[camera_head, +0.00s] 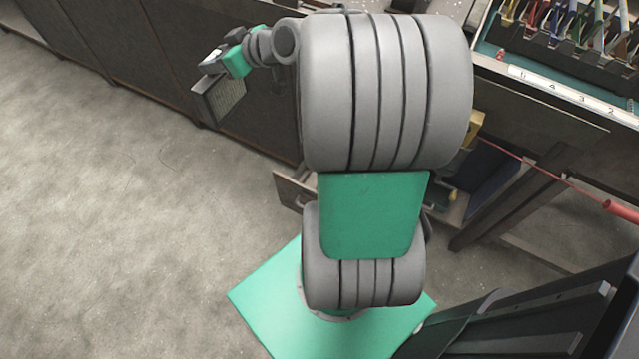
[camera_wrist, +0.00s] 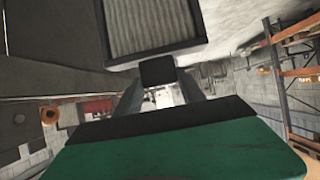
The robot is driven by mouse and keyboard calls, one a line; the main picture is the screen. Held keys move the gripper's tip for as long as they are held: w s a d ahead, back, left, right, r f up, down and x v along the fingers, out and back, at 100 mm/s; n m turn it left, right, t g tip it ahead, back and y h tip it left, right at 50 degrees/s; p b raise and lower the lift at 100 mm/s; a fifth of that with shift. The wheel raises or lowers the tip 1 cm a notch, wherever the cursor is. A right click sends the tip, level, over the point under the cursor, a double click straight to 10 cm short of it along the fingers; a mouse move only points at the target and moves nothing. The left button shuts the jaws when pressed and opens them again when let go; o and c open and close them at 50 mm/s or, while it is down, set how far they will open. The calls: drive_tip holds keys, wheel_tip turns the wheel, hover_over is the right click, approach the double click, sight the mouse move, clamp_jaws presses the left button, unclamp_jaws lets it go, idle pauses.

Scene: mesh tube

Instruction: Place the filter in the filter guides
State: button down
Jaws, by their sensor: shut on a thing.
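The filter is a flat panel with a dark frame and a grey ribbed face. In the wrist view the filter (camera_wrist: 150,22) fills the top middle. In the head view the filter (camera_head: 220,98) hangs tilted at the upper left, in front of dark cabinet fronts. My gripper (camera_head: 212,64) is shut on the filter at its edge and holds it above the floor. The wrist view shows the jaw end (camera_wrist: 158,72) against the frame's edge. I cannot make out the filter guides in either view.
Dark cabinets (camera_head: 130,50) run along the back left. A workbench (camera_head: 560,90) with a rack of colored tools (camera_head: 570,25) stands at the upper right. An open drawer (camera_head: 292,190) is behind my arm. The grey floor (camera_head: 100,220) at left is clear.

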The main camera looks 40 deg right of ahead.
drive_tip(key=d+f+b, duration=0.4)
drive_tip(key=f+b, duration=0.3)
drive_tip(key=f, duration=0.5)
drive_tip(key=d+f+b, duration=0.3)
drive_tip(key=f+b, duration=0.3)
drive_tip(key=f, duration=0.5)
drive_tip(key=d+f+b, duration=0.4)
drive_tip(key=f+b, duration=0.3)
drive_tip(key=f, duration=0.5)
drive_tip(key=s+d+f+b, duration=0.7)
drive_tip(key=s+d+f, duration=0.2)
drive_tip(key=d+f, duration=0.2)
drive_tip(key=shift+f, duration=0.95)
drive_tip(key=c, duration=0.7)
unclamp_jaws()
